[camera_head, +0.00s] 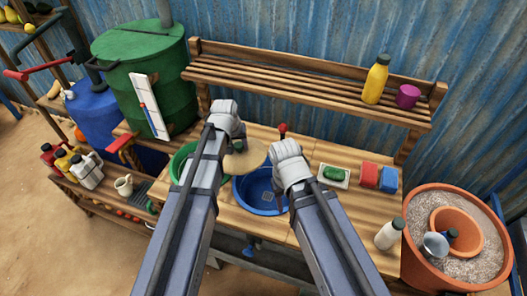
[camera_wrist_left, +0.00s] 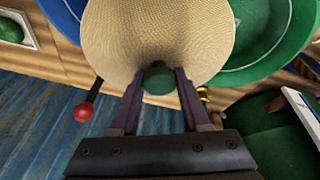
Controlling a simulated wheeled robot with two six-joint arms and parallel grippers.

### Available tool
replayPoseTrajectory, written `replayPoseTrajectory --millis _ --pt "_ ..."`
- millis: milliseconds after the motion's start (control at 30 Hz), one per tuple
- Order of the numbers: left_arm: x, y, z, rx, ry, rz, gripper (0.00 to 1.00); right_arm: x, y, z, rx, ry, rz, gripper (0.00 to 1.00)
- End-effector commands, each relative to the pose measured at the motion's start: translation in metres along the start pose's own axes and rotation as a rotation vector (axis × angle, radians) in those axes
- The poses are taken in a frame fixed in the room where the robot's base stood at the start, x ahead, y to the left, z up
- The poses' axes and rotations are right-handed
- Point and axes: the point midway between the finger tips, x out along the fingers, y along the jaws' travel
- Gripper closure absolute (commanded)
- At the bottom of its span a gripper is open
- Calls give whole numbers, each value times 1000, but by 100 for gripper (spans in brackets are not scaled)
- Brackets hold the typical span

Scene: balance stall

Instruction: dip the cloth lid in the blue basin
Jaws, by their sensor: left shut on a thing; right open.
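The cloth lid (camera_head: 246,158) is a tan woven-looking disc with a dark green knob. It fills the top middle of the left wrist view (camera_wrist_left: 160,35). My left gripper (camera_wrist_left: 158,80) is shut on the knob and holds the lid beside and partly over the blue basin (camera_head: 256,201), between it and the green basin (camera_head: 178,164). The blue basin shows at the top left of the left wrist view (camera_wrist_left: 66,14), with a drain in its bottom. My right gripper (camera_head: 284,172) is at the blue basin's right side; its fingers are mostly hidden by its wrist.
A red-knobbed lever (camera_head: 283,130) stands behind the blue basin. To the right are a soap dish (camera_head: 331,183), red and blue blocks (camera_head: 378,177) and a white bottle (camera_head: 389,234). A large orange pot (camera_head: 418,258) stands at the right. A slatted shelf (camera_head: 300,86) runs behind.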

Motion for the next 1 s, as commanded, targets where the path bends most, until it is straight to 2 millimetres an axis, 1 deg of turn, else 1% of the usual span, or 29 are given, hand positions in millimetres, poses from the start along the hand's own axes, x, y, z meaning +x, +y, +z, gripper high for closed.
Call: replayPoseTrajectory --millis 33,100,200,333,433,667,867,1000 --pt "-4 21 8 -3 -23 17 98 -4 0 0 0 0 0 50" --pt "-6 45 19 -19 -56 37 98 -7 1 0 0 0 0 50" --pt "-9 70 32 -35 -96 55 98 -9 1 0 0 0 0 50" --pt "-11 90 44 -50 -129 69 98 -11 1 0 0 0 0 50" --pt "-11 95 48 -54 -138 72 98 -11 1 0 0 0 0 50" --pt "-9 95 48 -56 -139 72 98 -8 1 0 0 0 0 50" --pt "0 94 51 -55 -138 71 98 1 0 0 0 0 0 50" --pt "11 92 54 -55 -138 71 98 12 -1 -1 0 0 0 50"
